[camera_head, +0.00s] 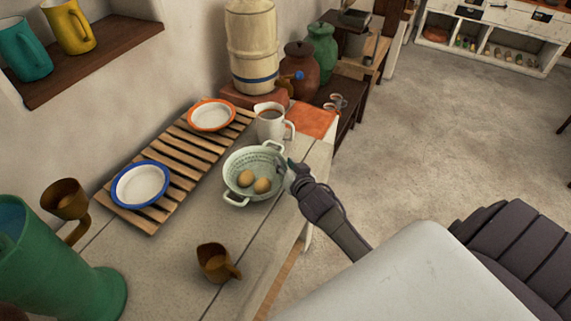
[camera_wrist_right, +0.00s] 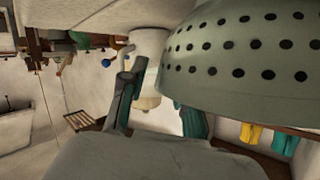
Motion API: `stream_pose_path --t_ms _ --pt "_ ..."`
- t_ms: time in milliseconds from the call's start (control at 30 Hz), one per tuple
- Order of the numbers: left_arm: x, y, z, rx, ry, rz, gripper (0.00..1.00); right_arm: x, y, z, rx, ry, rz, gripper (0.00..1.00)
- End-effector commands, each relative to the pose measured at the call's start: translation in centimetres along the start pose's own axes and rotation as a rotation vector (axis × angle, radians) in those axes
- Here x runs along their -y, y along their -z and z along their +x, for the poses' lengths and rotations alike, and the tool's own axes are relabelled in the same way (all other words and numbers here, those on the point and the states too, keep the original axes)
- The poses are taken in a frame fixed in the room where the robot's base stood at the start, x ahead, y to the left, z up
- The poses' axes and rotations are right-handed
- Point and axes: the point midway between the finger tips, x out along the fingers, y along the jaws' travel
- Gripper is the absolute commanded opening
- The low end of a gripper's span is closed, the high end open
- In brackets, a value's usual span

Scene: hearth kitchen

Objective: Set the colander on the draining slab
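The pale green colander (camera_head: 240,187) stands upright on the counter, right of the slatted wooden draining slab (camera_head: 150,223), and holds two brown eggs (camera_head: 254,183). It has a looped handle at its front left and another at its far right. My right gripper (camera_head: 291,170) is at the colander's right rim. In the right wrist view the colander's perforated wall (camera_wrist_right: 240,62) fills the upper right, close to the right gripper's fingers (camera_wrist_right: 163,100). The fingers are apart with a gap between them. The colander partly hides one finger. My left gripper is not in view.
A blue-rimmed dish (camera_head: 140,185) and an orange-rimmed dish (camera_head: 211,115) sit at the slab's ends, with bare slats between. A white jug (camera_head: 270,124) stands behind the colander. A brown cup (camera_head: 216,263) is in front, and a green jug (camera_head: 75,275) is at left.

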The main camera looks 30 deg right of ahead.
Motion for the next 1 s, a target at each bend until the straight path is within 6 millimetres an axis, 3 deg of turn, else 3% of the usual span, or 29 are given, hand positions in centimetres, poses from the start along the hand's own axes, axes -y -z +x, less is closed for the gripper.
stream_pose_path --t_ms 267,367,700,1000 --pt "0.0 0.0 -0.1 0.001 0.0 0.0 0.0 0.1 0.2 -0.5 0.0 0.001 0.0 0.31" --pt "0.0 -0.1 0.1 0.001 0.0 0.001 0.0 0.0 0.1 -1.8 0.001 0.001 0.0 0.31" --pt "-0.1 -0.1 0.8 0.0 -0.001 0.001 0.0 0.0 0.1 -8.9 0.0 -0.001 0.001 0.31" --pt "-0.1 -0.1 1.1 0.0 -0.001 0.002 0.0 0.0 0.2 -12.0 0.0 -0.001 0.0 0.31"
